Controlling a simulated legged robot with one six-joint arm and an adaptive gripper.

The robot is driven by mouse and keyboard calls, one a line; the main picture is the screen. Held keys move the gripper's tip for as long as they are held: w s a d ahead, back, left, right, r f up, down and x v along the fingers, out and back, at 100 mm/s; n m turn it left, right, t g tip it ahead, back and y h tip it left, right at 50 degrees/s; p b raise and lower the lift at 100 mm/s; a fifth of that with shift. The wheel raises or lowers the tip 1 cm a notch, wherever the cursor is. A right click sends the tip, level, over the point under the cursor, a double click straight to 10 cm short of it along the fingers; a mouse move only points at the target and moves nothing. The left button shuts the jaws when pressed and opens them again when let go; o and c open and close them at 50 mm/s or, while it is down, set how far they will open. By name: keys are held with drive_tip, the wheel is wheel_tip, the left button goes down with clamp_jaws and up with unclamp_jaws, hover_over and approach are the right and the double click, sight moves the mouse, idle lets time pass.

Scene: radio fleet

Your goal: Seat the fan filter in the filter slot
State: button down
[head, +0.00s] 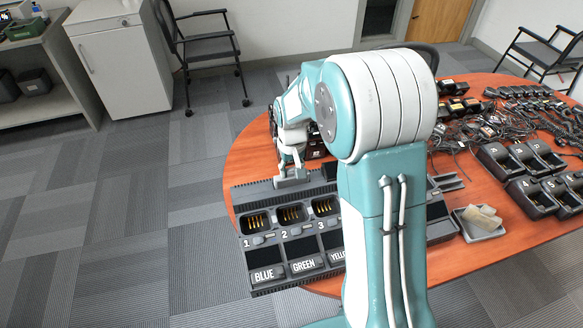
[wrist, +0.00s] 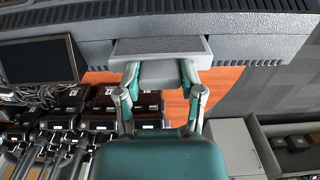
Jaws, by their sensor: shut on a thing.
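My gripper (head: 290,163) is at the back edge of the dark grey charger bank (head: 262,204), behind the numbered bays. It is shut on the fan filter (head: 293,180), a small grey piece at that edge. In the wrist view my gripper (wrist: 160,78) has one finger on each side of the filter's lighter grey body. The filter's wide, textured face (wrist: 160,46) lies against or very close to the bank's long grey side (wrist: 255,42). The filter slot is hidden behind the filter, and I cannot tell how deep the filter sits.
The bank stands on a round orange table (head: 470,262); my arm hides its middle. A light tray (head: 482,232) with pale pieces is at the right. Black chargers (head: 530,196), radios and tangled cables crowd the right side. A dark screen (wrist: 40,62) is beside the filter.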

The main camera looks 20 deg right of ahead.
drive_tip(key=shift+f, duration=0.95)
drive_tip(key=shift+c, duration=0.7)
unclamp_jaws()
drive_tip(key=shift+r, duration=0.1)
wheel_tip(320, 180, up, 12)
drive_tip(key=shift+f, duration=0.15)
